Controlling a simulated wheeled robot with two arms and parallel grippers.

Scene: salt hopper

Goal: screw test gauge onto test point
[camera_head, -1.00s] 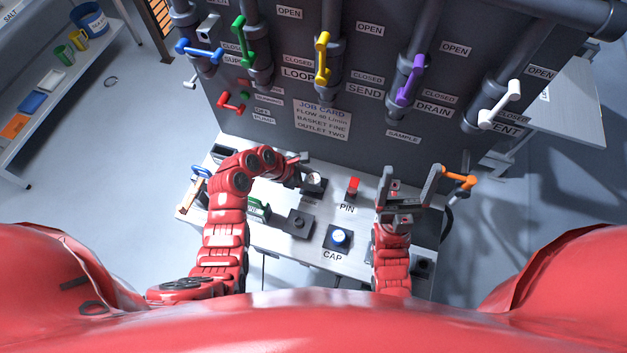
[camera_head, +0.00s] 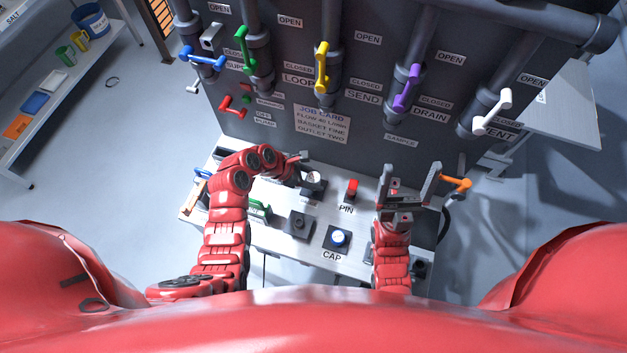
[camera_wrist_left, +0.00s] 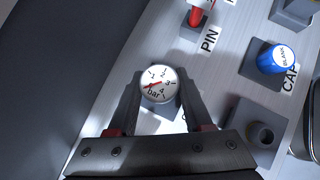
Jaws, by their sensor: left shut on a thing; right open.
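The test gauge is a small round white dial marked "bar" with a red needle (camera_wrist_left: 159,86). In the left wrist view it sits between the fingers of my left gripper (camera_wrist_left: 160,90), which is shut on it. In the head view the gauge (camera_head: 313,182) shows beside the left gripper (camera_head: 302,172), over the bench near the panel. A grey block shows partly behind the gauge; whether the gauge stands in it I cannot tell. I cannot clearly identify the test point. My right gripper (camera_head: 411,172) is open and empty, with fingers pointing up the picture.
A red pin (camera_head: 352,189), a blue cap (camera_head: 339,237) and an empty dark socket block (camera_head: 299,225) stand on the bench (camera_head: 300,255). An orange handle (camera_head: 456,183) is right of my right gripper. The dark panel (camera_head: 270,140) with coloured valve handles rises behind.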

